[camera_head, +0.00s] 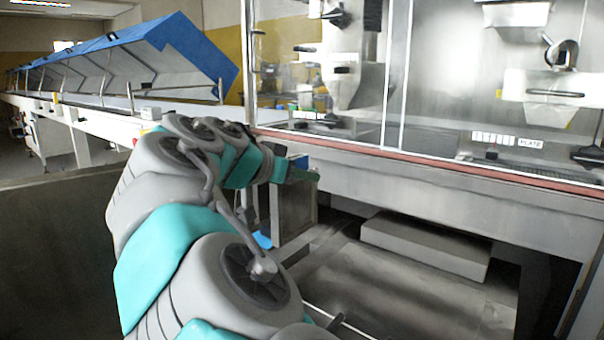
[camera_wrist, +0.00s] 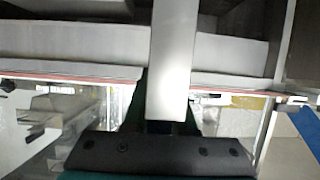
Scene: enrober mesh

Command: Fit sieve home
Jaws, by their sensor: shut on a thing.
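My gripper (camera_head: 299,173) is at the end of my grey and turquoise arm, in front of the machine's lower front edge in the head view. In the wrist view my gripper (camera_wrist: 167,116) has dark green fingers, shut on a long, flat, pale grey piece. This seems to be the sieve (camera_wrist: 174,50), seen nearly edge-on. It runs from the fingers up past the top of the picture. Its mesh does not show, and its far end is out of view. In the head view I cannot clearly make out the sieve near my arm. The sieve's seat cannot be identified.
The stainless machine (camera_head: 430,185) has a reddish-brown edge strip below its clear panels. A grey block (camera_head: 425,245) sits in the open bay beneath. A metal box (camera_head: 298,205) stands just below my gripper. A conveyor with raised blue covers (camera_head: 140,45) runs at left.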

